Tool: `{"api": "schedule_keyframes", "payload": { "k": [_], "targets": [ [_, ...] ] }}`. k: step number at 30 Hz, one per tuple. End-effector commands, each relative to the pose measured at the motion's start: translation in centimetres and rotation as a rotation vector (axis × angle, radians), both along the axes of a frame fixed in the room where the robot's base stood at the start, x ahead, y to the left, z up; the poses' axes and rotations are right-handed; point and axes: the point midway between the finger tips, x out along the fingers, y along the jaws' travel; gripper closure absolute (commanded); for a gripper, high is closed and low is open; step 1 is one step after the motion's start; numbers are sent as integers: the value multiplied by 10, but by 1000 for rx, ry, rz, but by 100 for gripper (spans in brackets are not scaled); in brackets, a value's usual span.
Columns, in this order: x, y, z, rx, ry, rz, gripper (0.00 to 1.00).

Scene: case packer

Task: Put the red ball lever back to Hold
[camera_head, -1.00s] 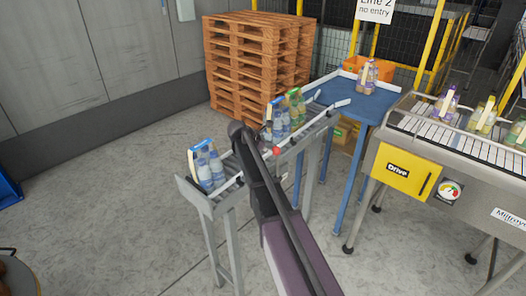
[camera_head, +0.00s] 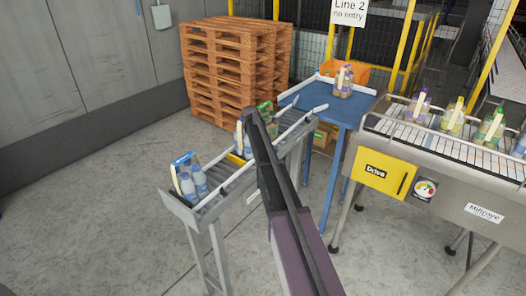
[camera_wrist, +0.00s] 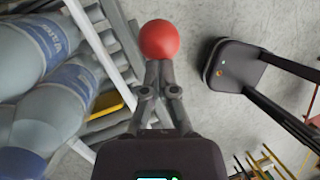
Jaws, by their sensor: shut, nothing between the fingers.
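The red ball (camera_wrist: 159,40) of the lever shows in the wrist view, just beyond my gripper (camera_wrist: 158,66). My gripper's fingers are shut together and empty, with their tips at the ball's near edge; I cannot tell whether they touch it. The lever's rod and any Hold mark are not visible. In the head view my arm hides the ball and the gripper, over the side of the grey roller conveyor (camera_head: 226,202).
A bottle pack (camera_head: 190,178) stands on the conveyor's near end, with more packs behind my arm. A yellow part (camera_wrist: 106,103) lies at the rollers. A blue table (camera_head: 318,98), a yellow Drive box (camera_head: 384,174) and stacked pallets (camera_head: 232,70) are beyond. Grey floor is open at left.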

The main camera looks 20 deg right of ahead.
Motion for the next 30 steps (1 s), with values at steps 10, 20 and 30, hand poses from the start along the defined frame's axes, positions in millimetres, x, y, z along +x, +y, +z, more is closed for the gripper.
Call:
{"api": "schedule_keyframes", "payload": {
  "k": [10, 20, 30],
  "targets": [
    [1, -6, 0, -7, -2, -3, 100],
    [1, -6, 4, -8, -3, -4, 100],
    [2, 2, 25, -6, -3, -2, 100]
  ]
}}
